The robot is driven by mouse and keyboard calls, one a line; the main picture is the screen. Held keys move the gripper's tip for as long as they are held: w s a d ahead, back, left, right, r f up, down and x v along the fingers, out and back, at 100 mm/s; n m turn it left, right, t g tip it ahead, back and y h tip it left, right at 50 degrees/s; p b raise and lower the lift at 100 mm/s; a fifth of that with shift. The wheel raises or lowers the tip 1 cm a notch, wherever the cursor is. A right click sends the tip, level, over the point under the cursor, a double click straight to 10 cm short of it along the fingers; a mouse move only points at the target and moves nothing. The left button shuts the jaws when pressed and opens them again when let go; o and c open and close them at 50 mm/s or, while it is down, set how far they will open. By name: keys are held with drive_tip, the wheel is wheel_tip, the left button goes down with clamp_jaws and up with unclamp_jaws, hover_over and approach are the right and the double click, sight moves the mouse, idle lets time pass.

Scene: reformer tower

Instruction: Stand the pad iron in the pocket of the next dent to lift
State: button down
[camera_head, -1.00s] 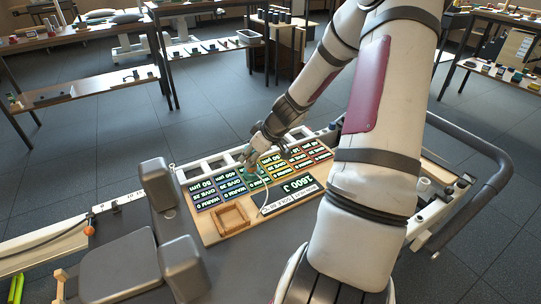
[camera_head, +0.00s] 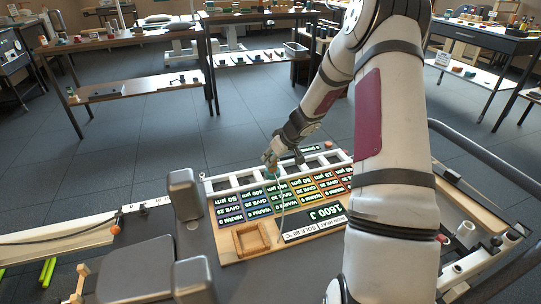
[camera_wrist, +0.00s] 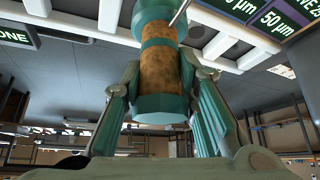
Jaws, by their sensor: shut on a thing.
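My gripper (camera_head: 270,160) is shut on the pad iron (camera_wrist: 160,65), a teal cylinder with a mottled brown band around its middle. In the wrist view the gripper's two teal fingers (camera_wrist: 163,85) clasp it from both sides. In the head view the iron is small and partly hidden by the fingers. It is over the far edge of the sloping board, by the white rack (camera_head: 245,182) with its row of openings. A pale cord (camera_head: 281,205) runs from it across the board. I cannot tell whether the iron touches the rack.
The board carries coloured label panels (camera_head: 260,203) and a dark 1600 J display (camera_head: 322,220). An empty wooden square tray (camera_head: 251,240) sits at its near left. Grey padded blocks (camera_head: 185,194) stand to the left. A rail (camera_head: 480,155) curves round the right.

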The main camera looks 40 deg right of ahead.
drive_tip(key=shift+w+d+f+b, duration=0.15)
drive_tip(key=shift+w+d+f, duration=0.2)
drive_tip(key=shift+w+f, duration=0.35)
drive_tip(key=shift+w+d+f+b, duration=0.1)
drive_tip(key=shift+w+d+f, duration=0.2)
drive_tip(key=shift+w+f, duration=0.45)
drive_tip(key=shift+w+d+f+b, duration=0.15)
drive_tip(key=shift+w+d+f, duration=0.2)
drive_tip(key=shift+w+f, duration=0.35)
drive_tip(key=shift+w+r, duration=0.1)
drive_tip(key=shift+r, duration=0.1)
drive_tip(key=shift+f+b, duration=0.5)
drive_tip(key=shift+b, duration=0.35)
drive_tip(key=c, duration=1.3)
unclamp_jaws()
drive_tip(key=shift+r, duration=0.1)
